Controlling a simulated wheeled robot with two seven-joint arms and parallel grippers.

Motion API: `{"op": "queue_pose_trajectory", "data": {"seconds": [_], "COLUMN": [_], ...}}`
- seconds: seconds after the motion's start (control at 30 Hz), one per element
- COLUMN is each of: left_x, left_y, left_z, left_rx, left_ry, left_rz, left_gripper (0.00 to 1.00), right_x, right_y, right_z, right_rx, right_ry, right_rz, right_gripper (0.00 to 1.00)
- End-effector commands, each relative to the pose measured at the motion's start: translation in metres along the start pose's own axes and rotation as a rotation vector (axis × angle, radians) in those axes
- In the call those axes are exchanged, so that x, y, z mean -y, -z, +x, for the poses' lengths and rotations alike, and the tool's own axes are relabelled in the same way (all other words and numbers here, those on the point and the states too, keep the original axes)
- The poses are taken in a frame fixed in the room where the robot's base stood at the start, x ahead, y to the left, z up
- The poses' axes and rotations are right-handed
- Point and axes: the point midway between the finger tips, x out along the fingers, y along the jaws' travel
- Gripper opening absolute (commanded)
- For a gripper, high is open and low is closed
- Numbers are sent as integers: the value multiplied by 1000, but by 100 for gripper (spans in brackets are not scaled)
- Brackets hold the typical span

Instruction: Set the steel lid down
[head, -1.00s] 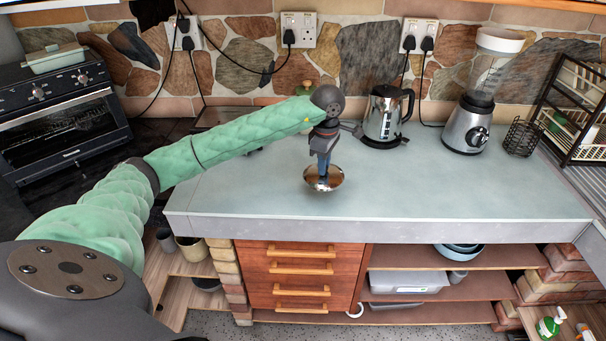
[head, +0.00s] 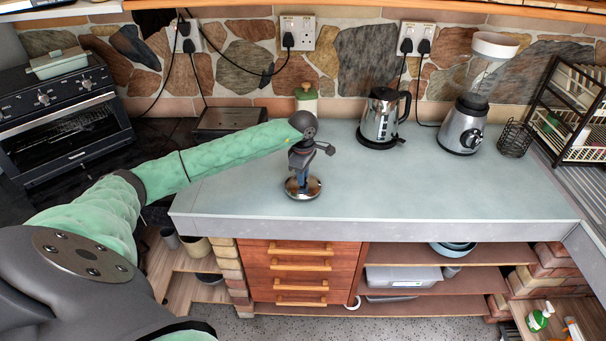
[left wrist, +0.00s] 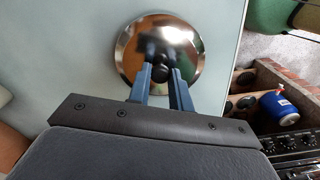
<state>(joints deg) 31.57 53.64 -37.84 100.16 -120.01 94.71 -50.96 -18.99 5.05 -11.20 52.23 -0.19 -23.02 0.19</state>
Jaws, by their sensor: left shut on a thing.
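The round shiny steel lid (head: 312,187) is at the front left part of the pale worktop (head: 420,195). My left gripper (head: 301,181) is above it, pointing down. In the left wrist view the lid (left wrist: 190,30) lies beneath the two blue fingers, which are shut on its dark knob (left wrist: 160,72). The lid looks level and at or very near the worktop; I cannot tell whether its rim touches. My right gripper is in neither view.
A kettle (head: 381,118), a blender (head: 467,120) and a black wire basket (head: 515,138) stand toward the back right. A toaster (head: 228,120) and a green-lidded jar (head: 306,98) are behind my arm. The worktop right of the lid is clear.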

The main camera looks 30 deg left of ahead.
Motion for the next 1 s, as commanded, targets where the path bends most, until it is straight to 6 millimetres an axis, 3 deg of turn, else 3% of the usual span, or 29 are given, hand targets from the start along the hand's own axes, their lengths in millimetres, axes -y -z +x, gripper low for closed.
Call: {"op": "queue_pose_trajectory", "data": {"seconds": [0.2, 0.77, 0.8, 0.87, 1.0], "left_x": [0, 0, 0, 0, 0], "left_y": [0, 0, 0, 0, 0], "left_z": [10, 13, 12, 12, 12], "left_rx": [0, 0, 0, 0, 0], "left_ry": [0, -1, -1, -1, -1], "left_rz": [-1, -1, -1, -1, -1], "left_gripper": [0, 0, 28, 40, 42], "right_x": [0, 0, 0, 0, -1], "right_y": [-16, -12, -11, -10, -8], "right_z": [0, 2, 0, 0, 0], "right_rx": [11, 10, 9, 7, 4], "right_ry": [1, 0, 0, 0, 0], "right_rz": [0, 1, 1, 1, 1], "right_gripper": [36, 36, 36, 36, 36]}}
